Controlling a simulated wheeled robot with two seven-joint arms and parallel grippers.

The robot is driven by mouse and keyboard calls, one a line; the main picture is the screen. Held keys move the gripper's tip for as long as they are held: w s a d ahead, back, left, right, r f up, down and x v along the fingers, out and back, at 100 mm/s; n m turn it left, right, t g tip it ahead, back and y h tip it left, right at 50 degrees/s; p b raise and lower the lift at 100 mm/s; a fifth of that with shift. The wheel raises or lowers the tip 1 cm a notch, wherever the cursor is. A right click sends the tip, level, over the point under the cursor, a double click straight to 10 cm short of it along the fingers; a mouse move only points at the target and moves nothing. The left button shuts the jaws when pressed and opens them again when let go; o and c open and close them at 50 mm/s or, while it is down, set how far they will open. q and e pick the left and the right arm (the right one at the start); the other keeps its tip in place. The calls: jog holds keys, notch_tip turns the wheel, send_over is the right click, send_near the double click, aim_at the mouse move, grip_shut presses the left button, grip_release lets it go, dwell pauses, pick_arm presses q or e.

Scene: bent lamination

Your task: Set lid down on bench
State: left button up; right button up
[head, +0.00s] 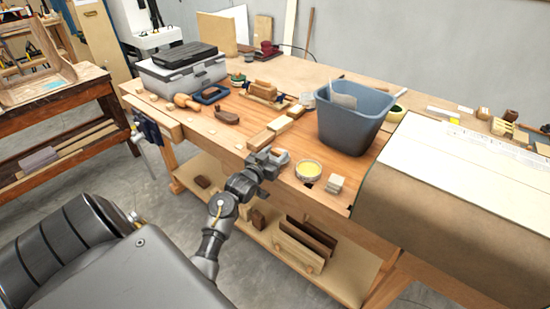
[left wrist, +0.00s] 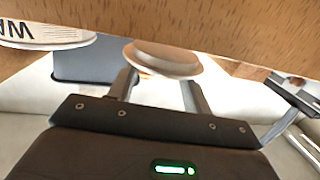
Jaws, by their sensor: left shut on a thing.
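My left gripper (head: 270,160) is at the front edge of the wooden bench (head: 235,133), just left of an open round tin (head: 308,170) with yellow contents. In the left wrist view, the pale round lid (left wrist: 162,58) is between the two fingers of my left gripper (left wrist: 160,88), which are shut on it. In the head view only a small greyish part of the lid (head: 282,156) shows beside the fingers. I cannot tell whether the lid touches the bench top. The tin's side with its printed label (left wrist: 45,34) shows upside down in the left wrist view. My right gripper is not in view.
A blue-grey bin (head: 350,125) stands behind the tin. Wooden blocks (head: 262,138) lie behind my left gripper. A large draped sheet (head: 440,190) covers the bench's right part. Some bare bench top shows left of the gripper.

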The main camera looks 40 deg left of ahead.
pick_arm(q)
jog(key=shift+f, duration=0.85)
jog(key=shift+f, duration=0.15)
jog(key=o, duration=1)
jog(key=shift+c, duration=0.2)
